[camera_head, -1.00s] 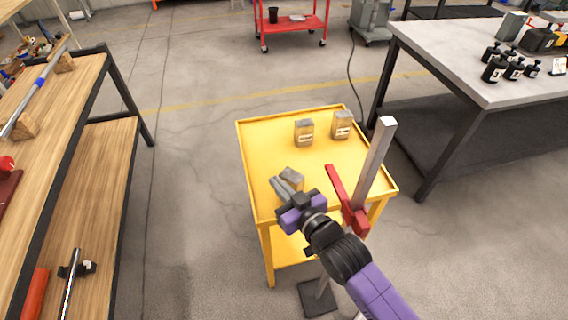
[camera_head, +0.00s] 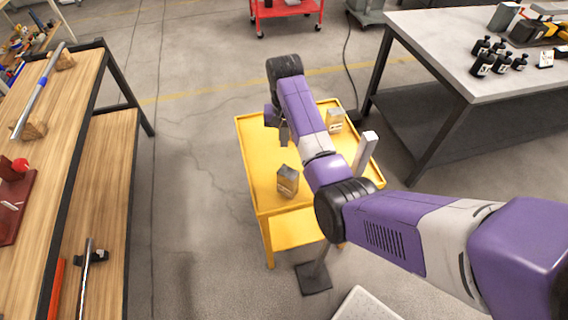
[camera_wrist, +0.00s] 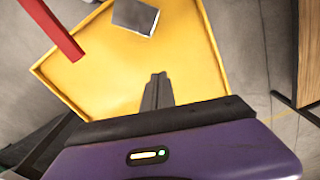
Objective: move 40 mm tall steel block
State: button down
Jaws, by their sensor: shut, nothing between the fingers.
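A steel block (camera_head: 288,181) stands on the yellow cart (camera_head: 263,207) near its front edge, with a label on its front. It also shows in the wrist view (camera_wrist: 135,16) at the top, apart from my fingers. A second block (camera_head: 335,121) stands at the cart's back right. A third block, seen earlier near the back middle, is hidden by my arm. I cannot read the labels or tell which block is 40 mm tall. My gripper (camera_head: 284,143) is over the cart behind the front block, pointing down; its fingers (camera_wrist: 157,78) are shut and empty.
A steel post (camera_head: 365,152) rises at the cart's right side; a red bar (camera_wrist: 52,30) shows in the wrist view. A wooden bench (camera_head: 75,100) is at left, a grey table (camera_head: 440,50) with black bottles at right.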

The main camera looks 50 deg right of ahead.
aim_at(284, 169)
notch_tip(284, 169, down, 9)
jog(key=shift+s+f, duration=0.1)
jog(key=shift+s+a+f+p, duration=0.15)
jog(key=shift+a+f+p, duration=0.1)
jog(key=shift+p, duration=0.1)
jog(key=shift+s+a+p, duration=0.85)
jog(key=shift+s+a, duration=0.2)
jog(key=shift+a, duration=0.25)
